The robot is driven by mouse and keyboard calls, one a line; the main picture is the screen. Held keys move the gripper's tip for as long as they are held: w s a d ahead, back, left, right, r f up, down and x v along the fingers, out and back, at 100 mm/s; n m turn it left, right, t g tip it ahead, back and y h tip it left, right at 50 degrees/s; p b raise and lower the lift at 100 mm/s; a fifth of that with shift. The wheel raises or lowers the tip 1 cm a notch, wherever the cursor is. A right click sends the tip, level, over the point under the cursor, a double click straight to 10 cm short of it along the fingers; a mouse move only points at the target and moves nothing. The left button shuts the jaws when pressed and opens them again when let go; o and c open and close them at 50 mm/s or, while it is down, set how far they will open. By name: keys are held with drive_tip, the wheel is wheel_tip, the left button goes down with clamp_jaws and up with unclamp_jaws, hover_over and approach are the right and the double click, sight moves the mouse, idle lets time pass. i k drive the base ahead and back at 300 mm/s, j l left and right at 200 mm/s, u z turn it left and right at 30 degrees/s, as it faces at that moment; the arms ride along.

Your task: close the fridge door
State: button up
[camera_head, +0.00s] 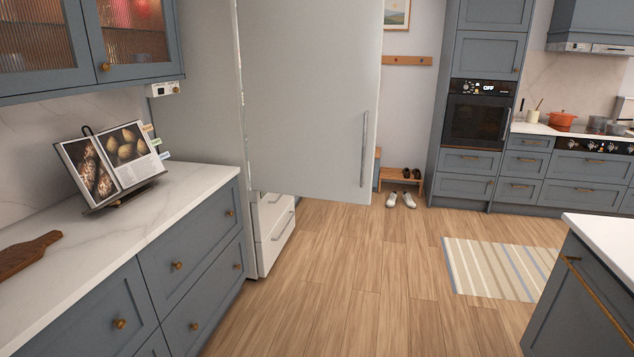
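The fridge door (305,95) is a large light grey panel in the upper middle of the view. It stands open, swung out from the fridge body (205,110) over the floor. Its long vertical handle (364,148) is near the door's right edge. Below the door, white drawer fronts (274,228) with a handle show at the fridge's lower part. The door hides the upper inside of the fridge. My gripper is not in view.
A counter (190,185) with a cookbook (112,162) on a stand and a wooden board (25,252) is at left. An island (590,280) is at lower right. The wooden floor (345,270) between is clear, with a striped rug (498,268) and white shoes (401,200) beyond.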

sight(310, 69)
drive_tip(key=i+l, duration=0.1)
drive_tip(key=i, duration=0.4)
drive_tip(key=i+l+u, duration=0.1)
drive_tip(key=i, duration=0.45)
drive_tip(key=i+l, duration=0.15)
drive_tip(key=i, duration=0.35)
drive_tip(key=i+l+u, duration=0.2)
drive_tip(key=i, duration=0.2)
drive_tip(key=i+l+u, duration=0.15)
drive_tip(key=i+l, duration=0.15)
drive_tip(key=i, duration=0.05)
